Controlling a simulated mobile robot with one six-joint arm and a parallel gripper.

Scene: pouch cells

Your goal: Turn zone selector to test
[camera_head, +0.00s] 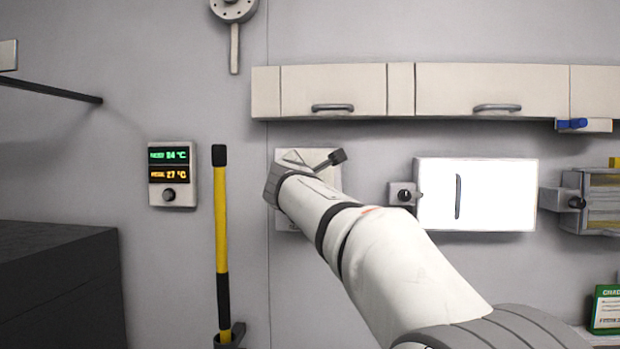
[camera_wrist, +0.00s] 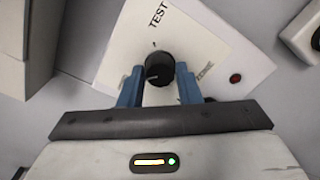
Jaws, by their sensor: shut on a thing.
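The zone selector is a black round knob (camera_wrist: 153,66) on a pale panel (camera_wrist: 215,52) in the wrist view. The panel bears the printed word TEST above the knob, running at a slant, and another label to the right that is partly hidden. A light mark on the knob's face points left and slightly down in the picture, not at TEST. My gripper (camera_wrist: 160,78) has its blue fingers on both sides of the knob and is shut on it. In the head view the panel (camera_head: 333,172) is partly hidden behind my arm; the knob and fingertips are hidden there.
A red button (camera_wrist: 236,78) sits on the panel right of the knob. Wall cabinets (camera_head: 333,88) hang above. A temperature display (camera_head: 173,190) and a yellow-black pole (camera_head: 221,220) are on the left. A white box (camera_head: 490,195) is on the right.

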